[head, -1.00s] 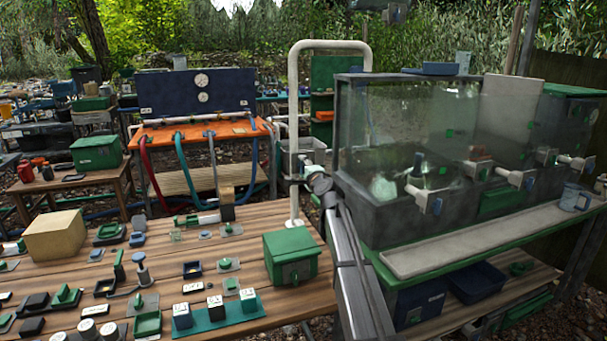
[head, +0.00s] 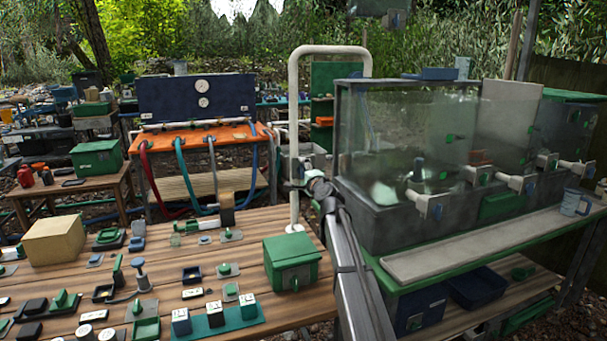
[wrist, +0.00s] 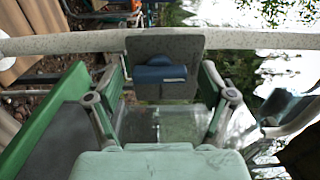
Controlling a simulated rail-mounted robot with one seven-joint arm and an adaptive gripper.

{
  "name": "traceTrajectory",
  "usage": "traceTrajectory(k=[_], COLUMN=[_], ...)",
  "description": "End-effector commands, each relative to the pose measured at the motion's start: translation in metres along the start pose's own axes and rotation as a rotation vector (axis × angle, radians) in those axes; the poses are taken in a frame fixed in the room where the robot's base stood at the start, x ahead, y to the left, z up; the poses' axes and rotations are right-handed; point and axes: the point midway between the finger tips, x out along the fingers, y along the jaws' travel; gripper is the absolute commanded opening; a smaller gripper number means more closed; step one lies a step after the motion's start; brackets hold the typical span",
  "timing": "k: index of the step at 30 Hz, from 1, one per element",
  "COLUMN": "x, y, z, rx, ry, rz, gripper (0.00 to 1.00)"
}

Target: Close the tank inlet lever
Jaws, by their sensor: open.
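In the wrist view, a blue lever (wrist: 160,73) sits on a grey square plate (wrist: 165,47) in front of a pale pipe (wrist: 60,43). It appears to be the inlet lever. My gripper (wrist: 161,88) is open, with one green-and-grey finger on each side of the picture. The lever lies between the finger lines, near the tips; I cannot tell whether they touch it. In the head view, the end of my arm reaches the white upright pipe (head: 293,125) left of the clear-walled tank (head: 385,130). The lever is hard to make out there.
A wooden table (head: 255,320) with a green box (head: 291,263) and many small fixtures fills the lower left. An orange bench (head: 205,135) with hoses stands behind.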

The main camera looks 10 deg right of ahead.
Motion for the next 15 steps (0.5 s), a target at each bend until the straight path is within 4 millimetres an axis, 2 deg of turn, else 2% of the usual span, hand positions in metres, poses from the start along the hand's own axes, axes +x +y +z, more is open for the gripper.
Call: traceTrajectory(k=[8, 15], x=[-0.02, -0.063], y=[0.001, 0.001], z=[0.0, 0.001], rx=[0.0, 0.0], ry=[0.001, 0.0], rz=[0.0, -0.001], gripper=[0.81, 0.81])
